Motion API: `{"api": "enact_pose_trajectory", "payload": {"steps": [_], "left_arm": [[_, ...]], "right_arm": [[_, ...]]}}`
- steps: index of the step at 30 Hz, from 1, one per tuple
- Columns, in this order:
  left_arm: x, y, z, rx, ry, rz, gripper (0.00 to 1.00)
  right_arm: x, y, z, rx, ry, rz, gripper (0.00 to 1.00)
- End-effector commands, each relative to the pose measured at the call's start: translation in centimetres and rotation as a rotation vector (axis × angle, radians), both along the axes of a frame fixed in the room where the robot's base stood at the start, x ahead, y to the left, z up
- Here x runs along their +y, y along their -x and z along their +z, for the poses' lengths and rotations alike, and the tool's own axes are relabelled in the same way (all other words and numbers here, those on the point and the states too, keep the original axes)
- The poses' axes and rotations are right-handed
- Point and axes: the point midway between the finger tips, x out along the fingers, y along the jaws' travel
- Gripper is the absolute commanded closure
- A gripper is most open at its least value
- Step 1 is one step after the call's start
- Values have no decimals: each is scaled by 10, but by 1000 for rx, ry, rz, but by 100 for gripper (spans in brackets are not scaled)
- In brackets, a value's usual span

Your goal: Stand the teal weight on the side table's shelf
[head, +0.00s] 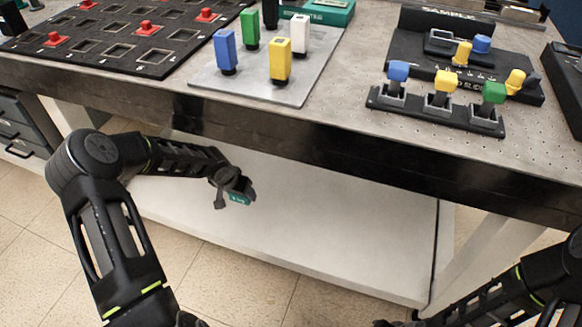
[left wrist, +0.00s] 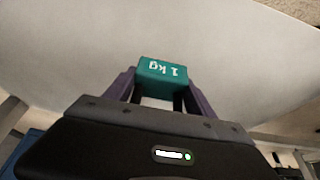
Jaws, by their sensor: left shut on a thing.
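The teal weight (head: 239,198) is held in my left gripper (head: 234,192), in front of and over the white lower shelf (head: 330,240) of the table. In the left wrist view the weight (left wrist: 162,75) shows its "1 kg" label upside down between the two fingers of my left gripper (left wrist: 160,90). The pale surface of the shelf (left wrist: 230,60) fills much of that view beyond it. I cannot tell the gap between weight and shelf. My right arm is at the lower right of the head view; its fingertips are not clearly visible.
The table top (head: 345,110) overhangs the shelf, with a dark front edge (head: 300,148). On top are a black slotted board (head: 100,55), a grey plate (head: 255,85) with coloured blocks, and a black rack (head: 440,112). The visible shelf is bare.

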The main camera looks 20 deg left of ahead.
Motion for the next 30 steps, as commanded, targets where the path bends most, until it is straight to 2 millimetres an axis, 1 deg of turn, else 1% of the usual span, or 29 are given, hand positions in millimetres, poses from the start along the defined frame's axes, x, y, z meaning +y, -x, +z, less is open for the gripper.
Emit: {"api": "enact_pose_trajectory", "payload": {"steps": [8,11,14,22,25,30], "left_arm": [[0,-2,2,-4,-2,-1,100],[0,-2,-1,-4,-2,-1,100],[0,-1,-10,-3,-1,-2,100],[0,-1,-53,-3,0,-1,100],[0,-2,-60,-3,0,-1,100],[1,-2,-61,-4,-3,-1,100]], "right_arm": [[0,1,0,1,0,0,64],[0,0,-1,1,0,-1,64],[0,0,-6,-1,0,-1,64],[0,-3,-26,-10,2,-6,64],[1,-4,-29,-11,2,-6,64],[1,-4,-28,-12,2,-7,64]]}}
